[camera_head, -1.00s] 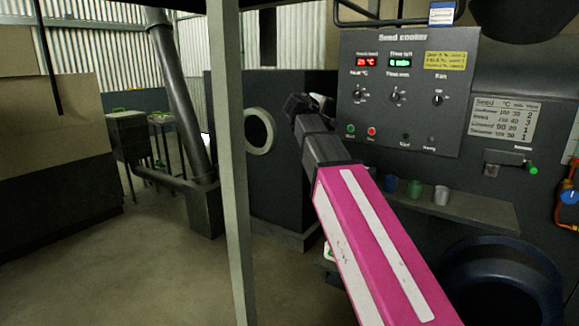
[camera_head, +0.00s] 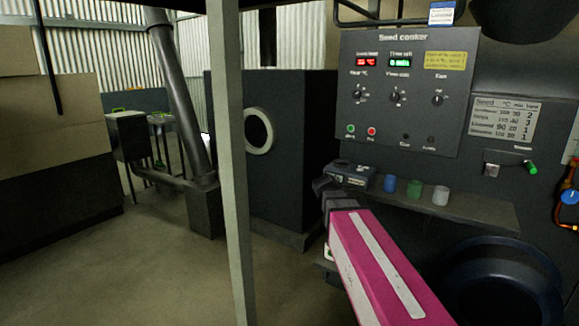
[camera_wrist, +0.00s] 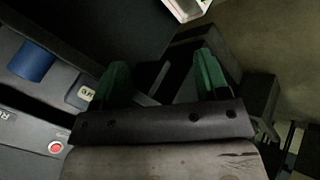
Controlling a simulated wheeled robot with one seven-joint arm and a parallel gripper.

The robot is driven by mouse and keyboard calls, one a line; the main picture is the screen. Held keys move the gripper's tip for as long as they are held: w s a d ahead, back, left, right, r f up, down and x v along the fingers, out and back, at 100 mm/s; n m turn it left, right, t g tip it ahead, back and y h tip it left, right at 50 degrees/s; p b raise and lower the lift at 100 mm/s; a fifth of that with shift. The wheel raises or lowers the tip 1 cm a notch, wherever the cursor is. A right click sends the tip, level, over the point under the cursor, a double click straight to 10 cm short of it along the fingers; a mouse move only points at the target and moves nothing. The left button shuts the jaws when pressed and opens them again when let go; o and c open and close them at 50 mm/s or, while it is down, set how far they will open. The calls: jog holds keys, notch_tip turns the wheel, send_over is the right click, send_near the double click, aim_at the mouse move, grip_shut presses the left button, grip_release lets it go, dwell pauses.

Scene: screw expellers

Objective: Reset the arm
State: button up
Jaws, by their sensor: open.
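My arm shows in the head view as a pink link with a white stripe. Its dark wrist end (camera_head: 338,196) is lowered in front of the seed cooker, by the left end of the shelf. In the wrist view my gripper (camera_wrist: 162,80) is open, its two green fingers spread wide apart with nothing held between them. The fingers cannot be made out clearly in the head view.
The seed cooker panel (camera_head: 400,92) is above a shelf (camera_head: 470,206) with a blue cup (camera_head: 390,183), a green cup (camera_head: 414,189) and a pale cup (camera_head: 440,195). A grey post (camera_head: 232,170) stands to the left. Open floor (camera_head: 150,270) lies beyond it.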

jog(key=s+f+m+g+y, duration=0.4)
jog(key=s+f+g+y, duration=0.1)
jog(key=s+f, duration=1.2)
notch_tip(320, 180, down, 3)
jog(key=shift+s+f, duration=0.15)
jog(key=shift+s, duration=0.1)
